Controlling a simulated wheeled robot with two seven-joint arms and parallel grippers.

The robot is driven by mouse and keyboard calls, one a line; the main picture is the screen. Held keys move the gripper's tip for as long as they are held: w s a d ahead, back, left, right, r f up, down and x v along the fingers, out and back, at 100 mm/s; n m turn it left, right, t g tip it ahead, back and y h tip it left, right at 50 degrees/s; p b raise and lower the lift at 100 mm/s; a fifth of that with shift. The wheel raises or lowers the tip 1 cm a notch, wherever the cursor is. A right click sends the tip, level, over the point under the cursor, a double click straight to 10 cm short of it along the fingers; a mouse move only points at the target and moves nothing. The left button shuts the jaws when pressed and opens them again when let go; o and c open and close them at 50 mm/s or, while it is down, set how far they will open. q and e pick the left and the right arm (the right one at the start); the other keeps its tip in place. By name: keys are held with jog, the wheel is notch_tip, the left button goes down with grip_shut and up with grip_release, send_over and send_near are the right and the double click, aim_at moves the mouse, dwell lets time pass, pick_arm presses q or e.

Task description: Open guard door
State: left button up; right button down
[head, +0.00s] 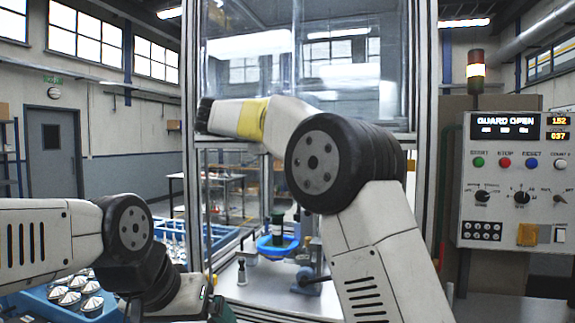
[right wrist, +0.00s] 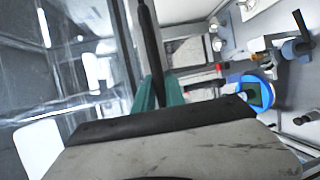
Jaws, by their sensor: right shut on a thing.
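The guard door (head: 350,60) is a clear panel in a metal frame at the front of the machine. It stands raised, its lower rail level with my right forearm, and the opening below it is clear of the panel. In the right wrist view, the teal fingers of my right gripper (right wrist: 158,92) are closed around a dark bar (right wrist: 148,40), which looks like the door handle. In the head view my right arm hides these fingers. My left gripper (head: 218,307) is low at the bottom edge, partly cut off, and its jaws cannot be made out.
Inside the machine are a blue round fixture (head: 277,246) with a dark green part and a blue-handled clamp (head: 310,279). A control panel (head: 515,215) at right reads "GUARD OPEN". A blue tray (head: 35,309) with several shiny housings lies at lower left, near my left arm.

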jog(key=shift+r, duration=1.1)
jog(key=c, duration=1.4)
grip_release()
jog(key=v, duration=0.7)
jog(key=shift+s+a, duration=0.3)
